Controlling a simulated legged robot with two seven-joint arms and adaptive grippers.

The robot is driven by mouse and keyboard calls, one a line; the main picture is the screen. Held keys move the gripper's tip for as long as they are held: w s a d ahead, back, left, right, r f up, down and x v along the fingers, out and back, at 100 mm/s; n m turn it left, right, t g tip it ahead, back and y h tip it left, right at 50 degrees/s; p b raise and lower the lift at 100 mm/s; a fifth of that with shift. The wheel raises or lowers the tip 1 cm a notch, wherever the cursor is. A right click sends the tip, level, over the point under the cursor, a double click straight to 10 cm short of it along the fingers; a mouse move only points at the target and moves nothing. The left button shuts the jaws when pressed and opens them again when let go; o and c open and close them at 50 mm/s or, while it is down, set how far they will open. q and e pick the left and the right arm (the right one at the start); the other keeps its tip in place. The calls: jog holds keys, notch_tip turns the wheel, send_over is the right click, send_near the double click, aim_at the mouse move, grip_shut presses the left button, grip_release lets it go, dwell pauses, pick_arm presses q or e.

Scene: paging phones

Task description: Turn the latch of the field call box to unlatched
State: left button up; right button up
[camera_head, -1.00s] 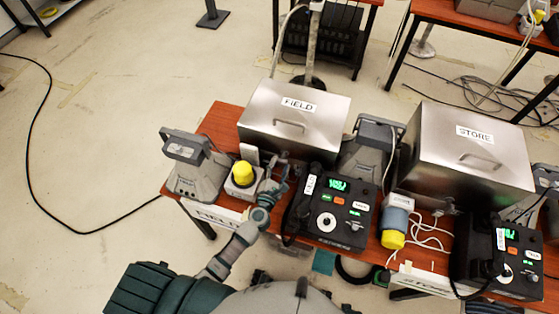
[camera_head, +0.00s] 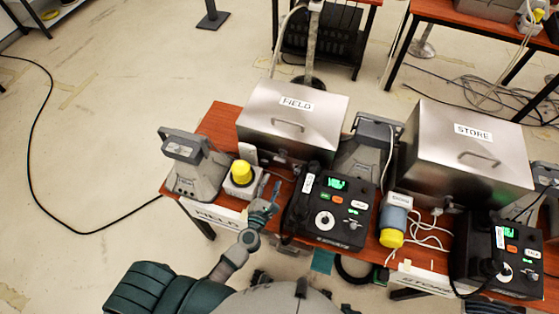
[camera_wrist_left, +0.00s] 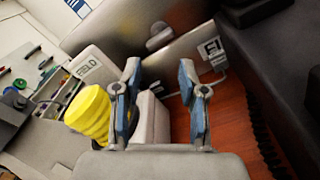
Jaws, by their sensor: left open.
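The field call box (camera_head: 292,118) is a shut metal box with a FIELD label and a top handle, at the back left of the table. In the left wrist view its metal front (camera_wrist_left: 120,32) carries a rounded grey fitting (camera_wrist_left: 159,37), perhaps the latch; whether it is turned is not clear. In the head view a small fitting (camera_head: 282,156) shows at the box's lower front edge. My left gripper (camera_head: 270,181) is open and empty in front of the box, apart from it. In the wrist view its fingers (camera_wrist_left: 158,68) point toward the box front. My right gripper is out of view.
A yellow-topped lamp (camera_head: 241,172) stands just left of the gripper, close to its finger in the wrist view (camera_wrist_left: 88,112). A black phone console (camera_head: 335,205) is close on the right. A grey horn speaker (camera_head: 194,168) stands far left. The STORE box (camera_head: 468,150) is farther right.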

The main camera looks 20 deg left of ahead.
pick_arm(q)
jog(key=s+b, duration=0.2)
jog(key=s, duration=0.8)
jog(key=shift+a+b, duration=0.3)
jog(key=shift+b, duration=0.1)
jog(key=shift+r, duration=0.1)
jog(key=shift+d, duration=0.15)
jog(key=s, duration=1.2)
jog(key=shift+a, duration=0.2)
